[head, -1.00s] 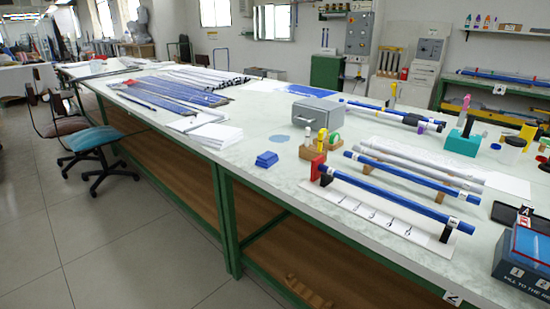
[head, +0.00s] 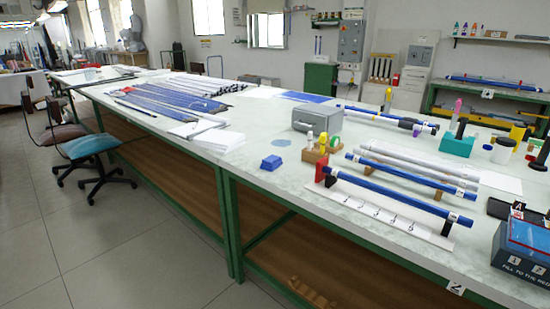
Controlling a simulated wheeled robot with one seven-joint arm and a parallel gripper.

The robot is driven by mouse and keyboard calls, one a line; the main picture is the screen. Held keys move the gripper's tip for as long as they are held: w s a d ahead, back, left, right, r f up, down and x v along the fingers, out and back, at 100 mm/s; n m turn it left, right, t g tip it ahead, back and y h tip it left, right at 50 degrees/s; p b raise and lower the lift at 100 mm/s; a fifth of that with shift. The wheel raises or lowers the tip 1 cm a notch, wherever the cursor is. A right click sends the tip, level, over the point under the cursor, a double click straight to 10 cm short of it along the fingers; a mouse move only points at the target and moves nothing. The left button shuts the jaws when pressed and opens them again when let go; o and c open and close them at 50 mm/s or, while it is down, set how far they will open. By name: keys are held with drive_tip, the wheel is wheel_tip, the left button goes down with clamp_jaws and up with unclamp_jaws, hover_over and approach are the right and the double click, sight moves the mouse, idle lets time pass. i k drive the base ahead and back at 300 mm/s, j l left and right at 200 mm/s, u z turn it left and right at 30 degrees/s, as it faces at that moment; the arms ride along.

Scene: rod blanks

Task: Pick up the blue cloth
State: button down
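A small folded blue cloth (head: 271,162) lies on the white table top (head: 250,196), near the front edge and left of the wooden block with bottles. It looks like a flat, layered stack. Nothing covers it. My gripper is not in view.
A grey box (head: 319,118) and a wooden holder (head: 315,155) with bottles stand behind and right of the cloth. A flat pale blue patch (head: 281,142) lies behind it. A rod stand (head: 385,212) is to the right, white papers (head: 220,140) to the left. A chair (head: 88,147) stands left of the table.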

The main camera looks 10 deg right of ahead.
sight(273, 163)
drive_tip(key=i+j+u, duration=0.1)
drive_tip(key=i+j, duration=0.15)
drive_tip(key=i, duration=0.3)
drive_tip(key=i+j+u, duration=0.1)
drive_tip(key=i+j, duration=0.15)
drive_tip(key=i, duration=0.3)
drive_tip(key=i+j+u, duration=0.1)
drive_tip(key=i, duration=0.5)
drive_tip(key=i+j+u, duration=0.1)
drive_tip(key=i, duration=0.45)
drive_tip(key=j, duration=0.1)
